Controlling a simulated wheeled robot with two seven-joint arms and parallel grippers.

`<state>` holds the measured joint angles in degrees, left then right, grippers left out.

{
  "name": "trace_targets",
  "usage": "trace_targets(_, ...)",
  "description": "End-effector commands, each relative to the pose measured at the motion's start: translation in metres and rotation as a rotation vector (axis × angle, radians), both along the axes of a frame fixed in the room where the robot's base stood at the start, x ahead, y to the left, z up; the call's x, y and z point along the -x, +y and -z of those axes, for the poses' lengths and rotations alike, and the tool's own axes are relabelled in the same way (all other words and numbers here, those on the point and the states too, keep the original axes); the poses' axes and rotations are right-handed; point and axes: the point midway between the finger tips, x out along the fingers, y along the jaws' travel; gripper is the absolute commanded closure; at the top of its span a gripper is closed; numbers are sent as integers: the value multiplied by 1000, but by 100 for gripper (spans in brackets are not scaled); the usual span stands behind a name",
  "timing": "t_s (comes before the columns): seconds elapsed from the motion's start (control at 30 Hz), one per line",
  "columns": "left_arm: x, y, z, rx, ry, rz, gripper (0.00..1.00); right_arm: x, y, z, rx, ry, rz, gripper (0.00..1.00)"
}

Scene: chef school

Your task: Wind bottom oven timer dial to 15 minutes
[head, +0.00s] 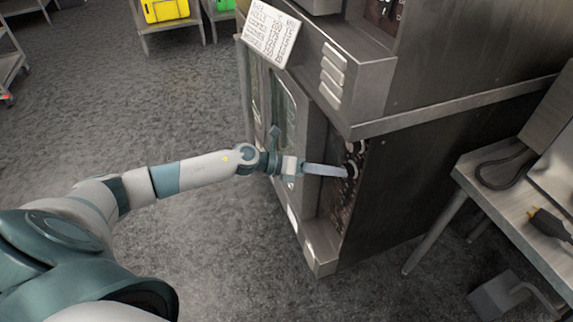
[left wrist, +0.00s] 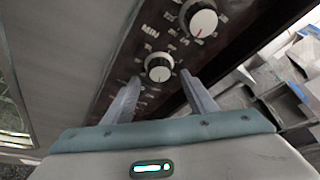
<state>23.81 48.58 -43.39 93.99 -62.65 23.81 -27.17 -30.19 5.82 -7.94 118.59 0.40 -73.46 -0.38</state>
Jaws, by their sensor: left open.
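The oven control panel (head: 345,195) is dark, on the side of the oven front. In the left wrist view it shows two round dials with white faces and dark rims: an upper dial (left wrist: 200,20) with a red mark, and a lower dial (left wrist: 159,67) with markings around it. Lettering like "MIN" stands by the lower dial. My left gripper (left wrist: 160,77) is open, its two fingers on either side of the lower dial; contact cannot be told. In the head view the left gripper (head: 347,171) reaches the panel and partly covers a dial. My right gripper is not in view.
The steel oven (head: 430,150) fills the right, with a glass door (head: 283,115) left of the panel and a jutting ledge (head: 450,108) above it. A steel table (head: 510,205) stands at far right. The floor at left is open.

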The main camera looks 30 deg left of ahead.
Motion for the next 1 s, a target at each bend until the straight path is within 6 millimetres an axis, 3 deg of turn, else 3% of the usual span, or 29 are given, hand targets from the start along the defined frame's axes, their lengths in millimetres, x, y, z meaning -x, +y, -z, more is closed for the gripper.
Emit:
trace_targets(0.5,59,79,-26,-2,4,-2,48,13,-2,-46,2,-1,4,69)
trace_targets(0.73,75,99,-35,0,2,-1,48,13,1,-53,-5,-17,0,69)
trace_targets(1.0,80,107,-40,1,2,-1,48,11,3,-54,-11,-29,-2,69)
